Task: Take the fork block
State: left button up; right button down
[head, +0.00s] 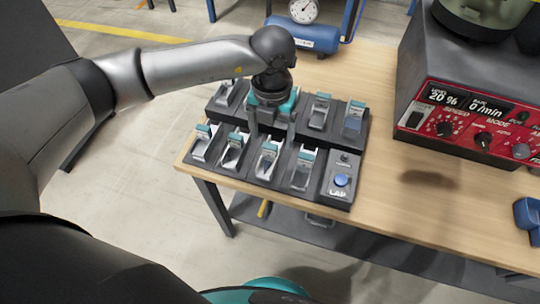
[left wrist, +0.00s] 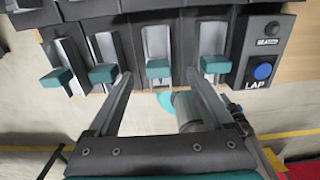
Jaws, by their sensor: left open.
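A dark two-tier rack (head: 325,172) holds several small grey-white blocks with teal tops, each in its own slot. I cannot tell by sight which one is the fork block. My left gripper (head: 271,136) is open above the middle of the rack, fingers pointing down, hiding part of the back row. In the left wrist view, the open fingers (left wrist: 158,74) show on either side of a teal-topped block (left wrist: 158,69). Nothing is held between them. Front-row blocks, such as the one below the gripper (head: 267,160), show in the head view. My right gripper is not in view.
A blue LAP button (head: 341,180) sits at the rack's front right corner. A red-fronted feeder control box (head: 460,125) stands on the wooden table (head: 390,200) to the right. A blue air tank (head: 302,36) is behind. The table between rack and box is clear.

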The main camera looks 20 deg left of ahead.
aim_at(270, 145)
pick_arm(q)
jog(key=f, duration=0.2)
jog(key=f+b, duration=0.1)
jog(key=f, duration=0.2)
jog(key=shift+s+a, duration=0.15)
jog(key=shift+s, duration=0.05)
jog(key=shift+r, duration=0.1)
grip_shut()
dwell(0.4)
